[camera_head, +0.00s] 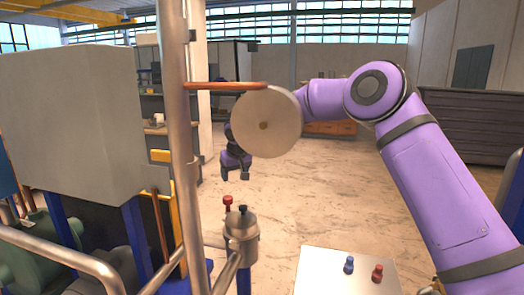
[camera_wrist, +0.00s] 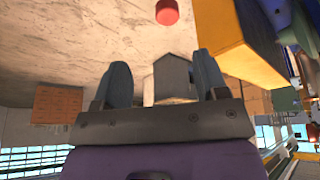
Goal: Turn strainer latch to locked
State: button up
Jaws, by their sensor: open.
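The metal strainer body (camera_head: 240,245) stands low in the middle of the head view, joined to pipes. A red knob (camera_head: 228,202) stands up at its left, and a dark knob (camera_head: 243,209) sits on its top. Which of them is the latch, and whether it is locked, I cannot tell. My gripper (camera_head: 235,177) hangs above the red knob, fingers down, open and apart from it. In the wrist view my gripper (camera_wrist: 162,75) shows two spread fingers. A red round top (camera_wrist: 167,12) lies beyond them, and a grey block shape (camera_wrist: 172,75) shows between them.
A yellow block (camera_wrist: 235,40) is close at right in the wrist view. A white table (camera_head: 325,280) holds blue and red pieces.

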jog(key=s+d+r+h, duration=0.1)
jog(key=s+d+r, duration=0.7)
jog(key=s+r, duration=0.2)
jog(key=shift+d+r+h, duration=0.3)
jog(key=shift+d+r, duration=0.1)
jog(key=shift+r, duration=0.25)
jog(key=shift+s+r, duration=0.1)
jog(key=shift+s, duration=0.05)
jog(key=s+d+r+m, duration=0.1)
jog(key=s+d+r, duration=0.2)
jog(key=s+d, duration=0.3)
jog(key=s+d+r+m+h, duration=0.1)
jog(key=s+d+r, duration=0.2)
jog(key=s+d, duration=0.35)
jog(key=s+d+r+m, duration=0.1)
jog(key=s+d+r, duration=0.25)
jog(key=s, duration=0.55)
jog(key=s+d+f+m, duration=0.1)
jog(key=s+d, duration=0.3)
jog(key=s, duration=0.6)
jog(key=s+d+f+m+t+y, duration=0.1)
jog(key=s+d+f, duration=0.2)
jog(key=s, duration=0.8)
jog(key=shift+d+f, duration=0.35)
jog(key=shift+f, duration=0.25)
